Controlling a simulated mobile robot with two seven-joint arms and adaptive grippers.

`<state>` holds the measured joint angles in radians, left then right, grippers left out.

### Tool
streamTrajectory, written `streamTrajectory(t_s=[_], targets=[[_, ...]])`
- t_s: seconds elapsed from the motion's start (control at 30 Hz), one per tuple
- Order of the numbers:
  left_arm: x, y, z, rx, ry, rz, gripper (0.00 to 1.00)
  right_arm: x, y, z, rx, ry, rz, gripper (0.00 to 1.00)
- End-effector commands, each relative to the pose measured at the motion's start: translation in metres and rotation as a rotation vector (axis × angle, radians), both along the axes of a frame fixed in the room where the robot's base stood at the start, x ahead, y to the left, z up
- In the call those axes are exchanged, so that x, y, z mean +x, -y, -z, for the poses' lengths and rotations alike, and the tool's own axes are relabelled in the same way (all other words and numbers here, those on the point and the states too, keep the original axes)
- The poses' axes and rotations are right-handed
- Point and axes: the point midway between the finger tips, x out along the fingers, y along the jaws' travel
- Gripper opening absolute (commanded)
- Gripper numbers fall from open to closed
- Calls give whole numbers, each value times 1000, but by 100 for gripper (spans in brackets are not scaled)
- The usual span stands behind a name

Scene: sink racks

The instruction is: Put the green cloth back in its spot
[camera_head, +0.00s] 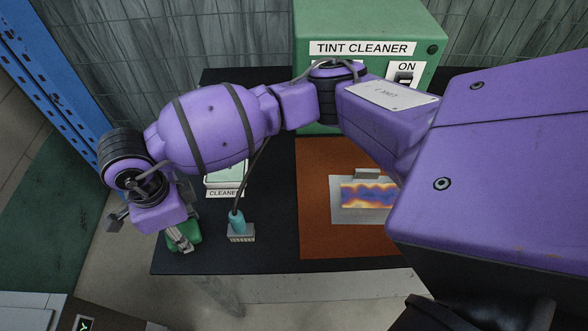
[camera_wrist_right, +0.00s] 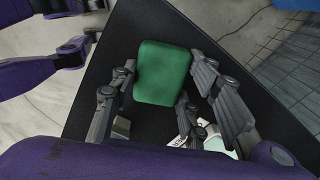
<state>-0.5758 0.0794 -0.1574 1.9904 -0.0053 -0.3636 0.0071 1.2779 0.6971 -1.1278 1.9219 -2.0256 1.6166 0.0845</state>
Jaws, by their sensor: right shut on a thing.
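The green cloth (camera_wrist_right: 162,72) is a folded, block-like pad in the wrist view, with the black table top behind it. My right gripper (camera_wrist_right: 166,95) has its fingers on both sides of the cloth and is shut on it. In the head view the right arm reaches across to the left, and the gripper (camera_head: 176,236) is at the table's left end. The cloth (camera_head: 188,231) is partly hidden there by the fingers. I cannot tell whether the cloth touches the table. My left gripper is not in view.
A white tray labelled CLEANER (camera_head: 226,181) and a teal-handled brush (camera_head: 239,228) are right of the gripper. An orange mat (camera_head: 315,220) holds a colour-patterned sheet (camera_head: 365,211). The green TINT CLEANER box (camera_head: 365,22) stands behind. A blue upright (camera_head: 50,70) is at left.

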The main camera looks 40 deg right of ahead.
Motion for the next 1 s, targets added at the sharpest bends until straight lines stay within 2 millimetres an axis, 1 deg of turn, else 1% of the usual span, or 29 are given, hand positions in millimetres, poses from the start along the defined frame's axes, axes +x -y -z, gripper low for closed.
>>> streamTrajectory(t_s=[0.03, 0.07, 0.2, 0.5, 0.63, 0.77, 1.0], targets=[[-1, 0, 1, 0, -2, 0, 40, 0, 0, 3, 0, -1, 0, 18], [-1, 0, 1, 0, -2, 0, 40, 0, 0, 3, 0, 0, 0, 43], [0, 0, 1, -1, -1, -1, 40, 1, 0, 1, 0, 1, 0, 61], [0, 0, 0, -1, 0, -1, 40, 1, -1, 0, 0, 3, -1, 61], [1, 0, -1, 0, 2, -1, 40, 2, -1, -10, 2, 7, -1, 61], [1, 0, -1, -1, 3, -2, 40, 3, -1, -32, 2, 9, -1, 61], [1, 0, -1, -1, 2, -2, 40, 3, -1, -85, 3, 9, -2, 61]])
